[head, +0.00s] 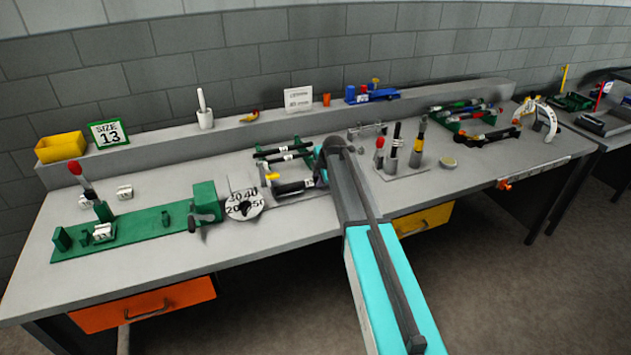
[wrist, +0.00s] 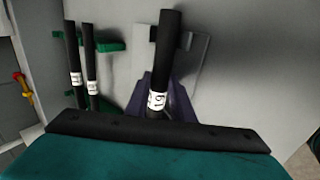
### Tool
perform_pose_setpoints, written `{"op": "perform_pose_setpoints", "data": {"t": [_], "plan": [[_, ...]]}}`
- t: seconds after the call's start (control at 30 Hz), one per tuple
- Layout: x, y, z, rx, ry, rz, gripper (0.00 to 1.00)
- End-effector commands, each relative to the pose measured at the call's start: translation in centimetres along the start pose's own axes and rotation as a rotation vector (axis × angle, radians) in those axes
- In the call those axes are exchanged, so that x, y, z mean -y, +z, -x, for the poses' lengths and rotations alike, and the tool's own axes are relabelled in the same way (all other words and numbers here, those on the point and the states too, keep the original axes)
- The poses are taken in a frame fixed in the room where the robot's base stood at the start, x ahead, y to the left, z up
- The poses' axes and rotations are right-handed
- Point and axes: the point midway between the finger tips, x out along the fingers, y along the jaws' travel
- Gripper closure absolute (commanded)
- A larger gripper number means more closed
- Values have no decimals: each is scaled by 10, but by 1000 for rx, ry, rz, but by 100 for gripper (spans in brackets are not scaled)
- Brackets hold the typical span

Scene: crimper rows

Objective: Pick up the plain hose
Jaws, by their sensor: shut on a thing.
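My gripper (wrist: 163,95) shows in the wrist view as dark purplish fingers shut around a black hose (wrist: 168,45). The hose has a white number label (wrist: 157,100) near the gripper, and its far end points up the picture. I cannot tell if it is clear of the surface below. My arm hides most of the gripper there. Two more labelled black hoses (head: 283,150) rest on a green rack, and they also show at left in the wrist view (wrist: 75,55).
A round numbered dial (head: 243,204) and a green clamp block (head: 205,202) stand left of the hoses. Right of my arm are upright holders (head: 393,163) and a green rack of tools (head: 466,112).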

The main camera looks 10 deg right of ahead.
Motion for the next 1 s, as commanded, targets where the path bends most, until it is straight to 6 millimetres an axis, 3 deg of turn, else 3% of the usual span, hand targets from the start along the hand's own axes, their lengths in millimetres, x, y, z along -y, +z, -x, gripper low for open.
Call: {"op": "perform_pose_setpoints", "data": {"t": [0.47, 1.0], "plan": [[-17, 0, 29, 0, 2, 0, 100], [36, -14, 66, 0, 1, -1, 100]]}}
